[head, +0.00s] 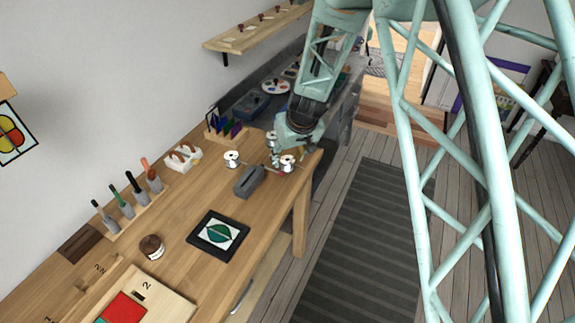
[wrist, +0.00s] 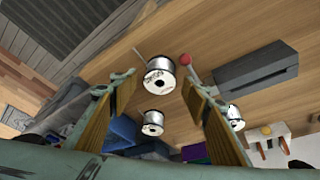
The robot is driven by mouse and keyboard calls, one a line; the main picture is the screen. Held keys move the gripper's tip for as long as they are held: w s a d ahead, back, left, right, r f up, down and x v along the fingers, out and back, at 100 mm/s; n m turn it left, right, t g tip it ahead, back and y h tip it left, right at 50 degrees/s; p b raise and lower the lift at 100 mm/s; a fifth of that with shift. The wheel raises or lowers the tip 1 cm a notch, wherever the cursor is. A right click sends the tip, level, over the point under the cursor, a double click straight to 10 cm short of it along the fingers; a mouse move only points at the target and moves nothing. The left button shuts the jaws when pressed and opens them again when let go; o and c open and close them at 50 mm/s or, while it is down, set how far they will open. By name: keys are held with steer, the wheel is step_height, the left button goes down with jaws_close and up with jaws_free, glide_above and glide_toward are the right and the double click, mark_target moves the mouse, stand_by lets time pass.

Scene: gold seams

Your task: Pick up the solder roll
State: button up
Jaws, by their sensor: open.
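Three white-flanged solder rolls with silver wire stand on the wooden workbench (head: 183,216). The nearest one to my gripper is the roll near the bench's far right corner (head: 288,161); in the wrist view this roll (wrist: 159,76) appears between the fingertips. A second roll (head: 232,158) stands to its left and a third (head: 271,137) behind it. Two other rolls also show in the wrist view, one lower middle (wrist: 152,122) and one beyond the right finger (wrist: 234,116). My gripper (head: 288,148) is open, its fingers apart; I cannot tell whether either touches the roll.
A dark grey block (head: 249,181) lies close by on the bench. A red ball-tipped thing (wrist: 185,59) sits beside the nearest roll. A white holder (head: 183,158), a rack of coloured glass (head: 224,130) and a row of handled tools (head: 126,201) stand along the wall side.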

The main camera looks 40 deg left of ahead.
steer(key=shift+x, duration=1.2)
steer(key=shift+w, duration=0.1)
steer(key=c, duration=1.2)
steer(key=shift+o, duration=0.2)
steer(key=shift+a+r, duration=0.1)
steer(key=shift+r, duration=0.05)
steer(key=shift+r+p, duration=0.4)
steer(key=shift+r, duration=1.2)
steer(key=s+d+r+b, duration=0.1)
steer(key=s+d+b, duration=0.6)
steer(key=s+d, duration=0.3)
steer(key=shift+s+d+r, duration=0.25)
steer(key=shift+s+d, duration=0.05)
steer(key=shift+d, duration=0.75)
